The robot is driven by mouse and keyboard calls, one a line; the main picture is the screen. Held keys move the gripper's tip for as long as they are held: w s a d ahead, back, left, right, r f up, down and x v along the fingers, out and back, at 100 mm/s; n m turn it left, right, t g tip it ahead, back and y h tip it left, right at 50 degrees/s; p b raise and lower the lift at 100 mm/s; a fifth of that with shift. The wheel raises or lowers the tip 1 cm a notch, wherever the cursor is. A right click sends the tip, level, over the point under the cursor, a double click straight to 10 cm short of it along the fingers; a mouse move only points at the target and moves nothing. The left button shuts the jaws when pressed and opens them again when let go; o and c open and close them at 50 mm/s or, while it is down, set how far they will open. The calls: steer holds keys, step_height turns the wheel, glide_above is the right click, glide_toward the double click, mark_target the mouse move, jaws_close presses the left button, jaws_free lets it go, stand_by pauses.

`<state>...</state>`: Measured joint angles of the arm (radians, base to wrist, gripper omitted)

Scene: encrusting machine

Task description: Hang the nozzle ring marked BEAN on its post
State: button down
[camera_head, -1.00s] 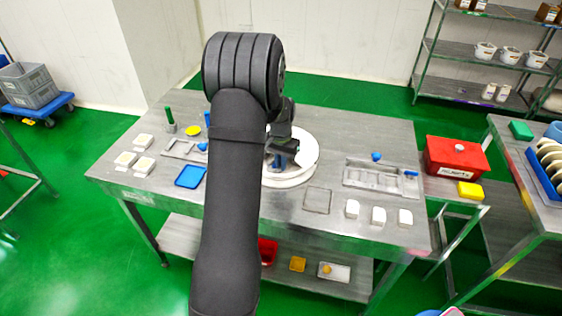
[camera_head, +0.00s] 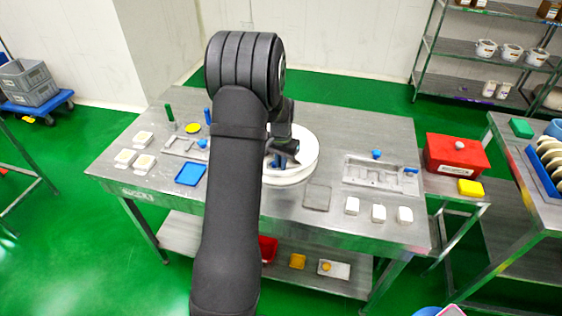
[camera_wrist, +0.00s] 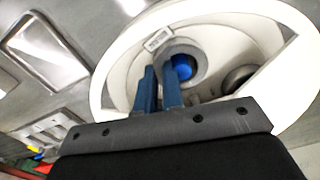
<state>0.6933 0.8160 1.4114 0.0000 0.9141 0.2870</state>
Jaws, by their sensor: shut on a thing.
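In the wrist view, my gripper (camera_wrist: 160,92) has two blue fingers close together, reaching into a round white bowl-shaped part (camera_wrist: 108,82). They are shut on a grey nozzle ring (camera_wrist: 178,50). A small pale tag (camera_wrist: 157,40) shows at the ring's far edge; its lettering is too small to read. A blue round piece (camera_wrist: 183,67) shows inside the ring's opening; I cannot tell whether the ring surrounds it or is above it. In the head view, my gripper (camera_head: 283,158) is over the white round part (camera_head: 300,172), and my arm hides much of it. I cannot identify the BEAN post.
A blue tray (camera_head: 190,174) and several white blocks lie left of my arm. A grey tray with blue pieces (camera_head: 378,172) and a flat grey plate (camera_head: 317,197) lie to the right. Blue and green upright pieces stand at the back left. A red box (camera_head: 455,157) stands beyond the right edge.

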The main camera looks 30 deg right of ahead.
stand_by(0.3)
steer(key=c, duration=1.5)
jaws_free()
steer(key=shift+w, duration=0.1)
steer(key=shift+c, duration=0.5)
steer(key=shift+r, duration=0.1)
